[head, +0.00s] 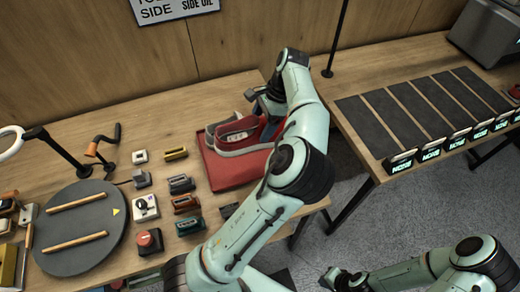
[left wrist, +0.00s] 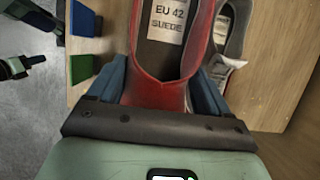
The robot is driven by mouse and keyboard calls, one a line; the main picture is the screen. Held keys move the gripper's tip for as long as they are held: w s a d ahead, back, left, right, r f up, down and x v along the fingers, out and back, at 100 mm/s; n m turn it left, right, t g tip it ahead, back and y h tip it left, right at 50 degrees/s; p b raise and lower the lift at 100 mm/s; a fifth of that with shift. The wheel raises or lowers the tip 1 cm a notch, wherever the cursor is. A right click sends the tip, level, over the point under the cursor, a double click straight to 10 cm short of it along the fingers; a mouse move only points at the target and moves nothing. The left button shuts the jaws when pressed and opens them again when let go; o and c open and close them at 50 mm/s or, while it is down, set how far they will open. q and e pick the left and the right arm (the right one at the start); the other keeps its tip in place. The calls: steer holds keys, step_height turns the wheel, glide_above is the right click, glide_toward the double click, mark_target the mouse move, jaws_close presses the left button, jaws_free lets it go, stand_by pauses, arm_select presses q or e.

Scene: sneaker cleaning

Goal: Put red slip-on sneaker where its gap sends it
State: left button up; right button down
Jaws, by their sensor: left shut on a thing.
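The red slip-on sneaker (head: 274,130) is at the red tray (head: 228,174) on the left table, partly hidden by my arm. In the left wrist view the red sneaker (left wrist: 160,92) shows its open collar and an insole label reading "EU 42 SUEDE". My left gripper (head: 262,100) is shut on its heel, with a blue finger on each side. A greyish sneaker (left wrist: 236,28) with its own label lies close beside it. I cannot tell if the red sneaker touches the tray. My right gripper (head: 342,278) is low in the head view, away from the shoes; its jaw state is unclear.
A round grey turntable (head: 80,222) with two wooden bars stands on the left. Several small coloured blocks lie between it and the tray. On the right table, dark lanes (head: 415,115) end in lit signs. A floor gap separates the tables.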

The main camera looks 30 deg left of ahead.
arm_select(q)
step_height(320, 180, down, 14)
steer(key=shift+w+r, duration=0.15)
steer(key=shift+r, duration=0.05)
steer(key=shift+f, duration=0.1)
steer(key=o, duration=1.2)
steer(key=v, duration=1.2)
